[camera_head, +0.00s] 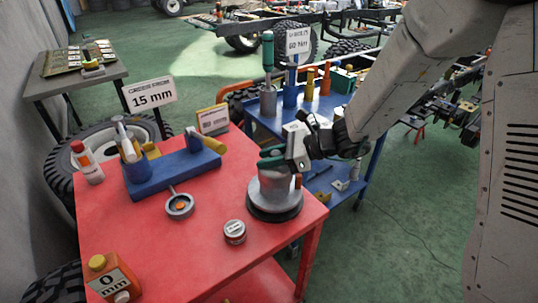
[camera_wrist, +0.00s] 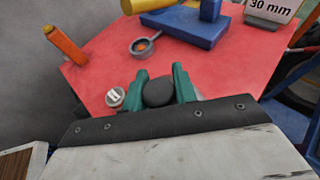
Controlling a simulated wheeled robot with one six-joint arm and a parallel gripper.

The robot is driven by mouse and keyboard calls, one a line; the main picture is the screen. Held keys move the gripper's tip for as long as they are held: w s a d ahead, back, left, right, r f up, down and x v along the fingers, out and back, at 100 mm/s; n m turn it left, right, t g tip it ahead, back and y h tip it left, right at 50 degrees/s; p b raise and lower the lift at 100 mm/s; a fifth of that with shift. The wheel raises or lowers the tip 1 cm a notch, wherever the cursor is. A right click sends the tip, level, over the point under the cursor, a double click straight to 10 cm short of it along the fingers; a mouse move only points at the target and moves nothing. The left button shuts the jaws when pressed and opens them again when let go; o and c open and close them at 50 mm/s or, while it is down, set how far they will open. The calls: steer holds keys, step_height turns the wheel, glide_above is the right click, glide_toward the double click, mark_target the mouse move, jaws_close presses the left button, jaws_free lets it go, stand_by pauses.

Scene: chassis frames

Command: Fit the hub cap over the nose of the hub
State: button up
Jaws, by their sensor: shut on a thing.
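The hub (camera_head: 276,196) is a silver cylinder standing upright on a dark round base near the right edge of the red table. My gripper (camera_head: 271,158) is directly over its top, with green fingers shut on the hub cap. In the wrist view the cap (camera_wrist: 159,93) is a dark grey rounded piece between the two green fingertips (camera_wrist: 160,84). In the head view the fingers mostly hide the cap. I cannot tell whether the cap touches the hub's nose or is just above it. The nose is hidden in the wrist view.
On the red table (camera_head: 130,241) are a small tin (camera_head: 235,231), a ring-shaped part (camera_head: 179,206), a blue tool holder (camera_head: 173,174) and an orange bottle (camera_head: 113,281). A blue cart (camera_head: 262,123) with tools stands behind. The table's front middle is clear.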

steer(key=shift+f, duration=0.85)
steer(key=o, duration=1.1)
steer(key=shift+o, duration=0.2)
steer(key=v, duration=0.7)
steer(key=shift+d, duration=0.35)
